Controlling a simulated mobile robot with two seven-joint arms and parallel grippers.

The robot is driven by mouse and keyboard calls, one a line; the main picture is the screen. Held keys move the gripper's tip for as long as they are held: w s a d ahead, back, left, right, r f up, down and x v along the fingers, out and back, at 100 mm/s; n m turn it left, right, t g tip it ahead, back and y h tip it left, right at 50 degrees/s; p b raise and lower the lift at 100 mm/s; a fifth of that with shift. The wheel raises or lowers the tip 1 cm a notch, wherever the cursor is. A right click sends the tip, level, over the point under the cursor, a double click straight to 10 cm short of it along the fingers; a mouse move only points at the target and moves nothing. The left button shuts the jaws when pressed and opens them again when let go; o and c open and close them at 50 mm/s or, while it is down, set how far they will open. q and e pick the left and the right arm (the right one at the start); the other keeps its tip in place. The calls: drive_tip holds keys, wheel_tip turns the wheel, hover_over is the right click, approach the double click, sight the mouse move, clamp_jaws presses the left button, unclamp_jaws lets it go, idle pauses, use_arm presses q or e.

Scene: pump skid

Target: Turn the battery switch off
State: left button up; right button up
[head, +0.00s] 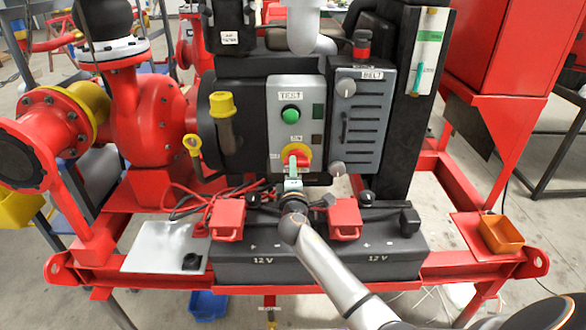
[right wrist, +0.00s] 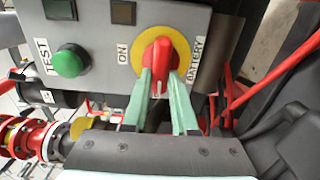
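The battery switch is a red knob on a yellow disc (head: 304,153), low on the grey panel (head: 281,84). In the right wrist view the red knob (right wrist: 156,62) stands with its bar running up and down the picture, across the direction of the ON label. My right gripper (head: 292,180) is at the switch. Its green fingertips (right wrist: 161,80) lie on both sides of the knob's bar and look closed on it. The fingers hide part of the bar and the lower part of the disc. My left gripper is not in view.
A green TEST button (head: 291,114) sits above the switch. A grey louvred BELT box (head: 357,112) stands to the right. Below are black 12 V batteries (head: 262,262) with red terminal covers and cables. An orange tray (head: 501,235) is at the right.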

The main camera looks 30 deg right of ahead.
drive_tip(key=o, duration=0.5)
drive_tip(key=shift+c, duration=0.2)
drive_tip(key=v, duration=1.1)
drive_tip(key=shift+s, duration=0.15)
drive_tip(key=shift+s+a, duration=0.3)
drive_tip(key=shift+s, duration=0.2)
